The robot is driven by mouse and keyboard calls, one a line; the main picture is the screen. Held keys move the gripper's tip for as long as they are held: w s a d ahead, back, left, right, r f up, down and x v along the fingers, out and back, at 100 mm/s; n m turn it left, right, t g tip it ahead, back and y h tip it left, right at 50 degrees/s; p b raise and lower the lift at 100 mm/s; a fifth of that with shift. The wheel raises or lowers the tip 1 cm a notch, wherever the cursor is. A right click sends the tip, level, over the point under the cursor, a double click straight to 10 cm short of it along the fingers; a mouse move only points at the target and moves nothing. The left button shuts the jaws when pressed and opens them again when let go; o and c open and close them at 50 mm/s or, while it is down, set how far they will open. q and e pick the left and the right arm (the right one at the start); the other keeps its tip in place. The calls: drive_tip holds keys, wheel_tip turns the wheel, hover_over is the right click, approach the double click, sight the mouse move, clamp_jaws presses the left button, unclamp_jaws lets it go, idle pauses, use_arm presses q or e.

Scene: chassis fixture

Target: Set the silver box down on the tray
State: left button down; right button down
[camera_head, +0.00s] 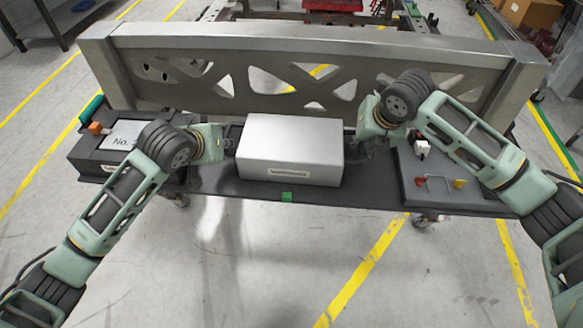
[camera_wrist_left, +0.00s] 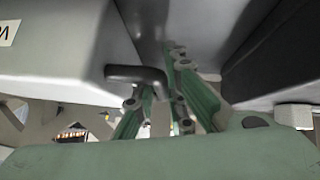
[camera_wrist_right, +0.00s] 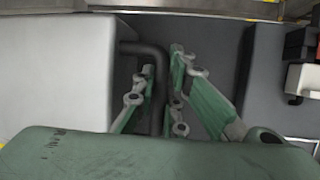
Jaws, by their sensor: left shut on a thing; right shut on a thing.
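The silver box (camera_head: 290,140) is upright in the middle of the head view, over the dark tray (camera_head: 345,195) in front of the metal frame. I cannot tell whether its underside touches the tray. My left gripper (camera_head: 228,146) is at the box's left side, shut on its black side handle (camera_wrist_left: 135,74), which shows in the left wrist view. My right gripper (camera_head: 358,143) is at the box's right side, shut on the other black handle (camera_wrist_right: 143,48), which shows in the right wrist view. The fingertips are partly hidden in the head view.
A large grey metal frame (camera_head: 300,42) stands right behind the box. A dark case (camera_head: 98,158) with a white label lies at the left. A dark panel (camera_head: 425,188) with small fittings lies at the right. A green mark (camera_head: 287,196) is on the tray's front edge.

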use_arm(q)
drive_tip(key=c, duration=1.8)
unclamp_jaws()
drive_tip(key=shift+s, duration=0.1)
use_arm(e)
drive_tip(key=c, duration=1.8)
unclamp_jaws()
drive_tip(key=shift+s, duration=0.1)
drive_tip(key=shift+r, duration=0.2)
use_arm(q)
drive_tip(key=v, duration=1.2)
use_arm(e)
drive_tip(key=v, duration=1.1)
drive_tip(key=shift+s+r, duration=0.15)
drive_tip(key=shift+r, duration=0.1)
use_arm(q)
drive_tip(key=shift+d+f, duration=0.1)
